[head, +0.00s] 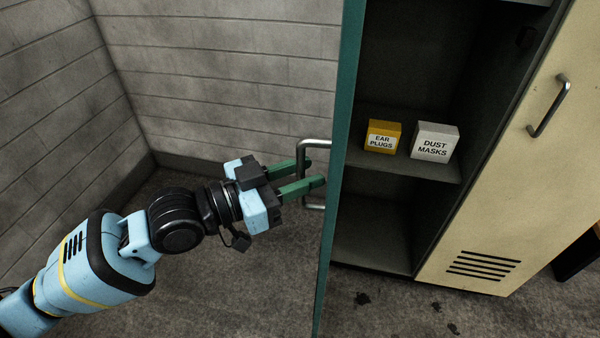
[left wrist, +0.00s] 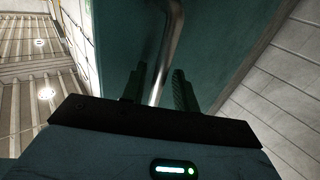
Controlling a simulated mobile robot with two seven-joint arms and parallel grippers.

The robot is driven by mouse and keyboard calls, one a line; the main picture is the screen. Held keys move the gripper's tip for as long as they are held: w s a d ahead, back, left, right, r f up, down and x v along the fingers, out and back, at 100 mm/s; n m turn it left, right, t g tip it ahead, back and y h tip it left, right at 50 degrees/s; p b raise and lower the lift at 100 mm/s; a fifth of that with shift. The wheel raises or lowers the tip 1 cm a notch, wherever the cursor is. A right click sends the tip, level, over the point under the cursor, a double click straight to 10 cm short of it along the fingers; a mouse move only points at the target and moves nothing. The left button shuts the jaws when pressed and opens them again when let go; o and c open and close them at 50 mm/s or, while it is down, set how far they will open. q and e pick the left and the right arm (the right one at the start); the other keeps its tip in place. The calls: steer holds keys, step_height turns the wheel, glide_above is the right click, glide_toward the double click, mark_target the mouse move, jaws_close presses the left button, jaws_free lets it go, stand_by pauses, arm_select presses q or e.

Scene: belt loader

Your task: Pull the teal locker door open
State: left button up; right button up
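The teal locker door (head: 342,130) stands swung wide open, seen nearly edge-on in the head view. Its face (left wrist: 225,40) fills the upper middle of the left wrist view. A grey metal bar handle (head: 314,144) is on its left side; it also shows in the left wrist view (left wrist: 172,35). My left gripper (head: 312,174) is at the handle, with its green fingers on either side of the bar. In the left wrist view narrow gaps show between the bar and the fingers, so it looks open around the handle. My right gripper is not in view.
The open locker holds a yellow ear plugs box (head: 383,136) and a grey dust masks box (head: 434,142) on a shelf (head: 400,163). A cream locker door (head: 530,170) with its own handle is shut at right. Block walls (head: 220,80) stand behind my arm; the floor between is clear.

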arm_select(q)
steer(key=b+v, duration=0.2)
steer(key=v, duration=0.5)
steer(key=shift+s+a, duration=0.2)
steer(key=shift+a, duration=0.15)
stand_by(0.4)
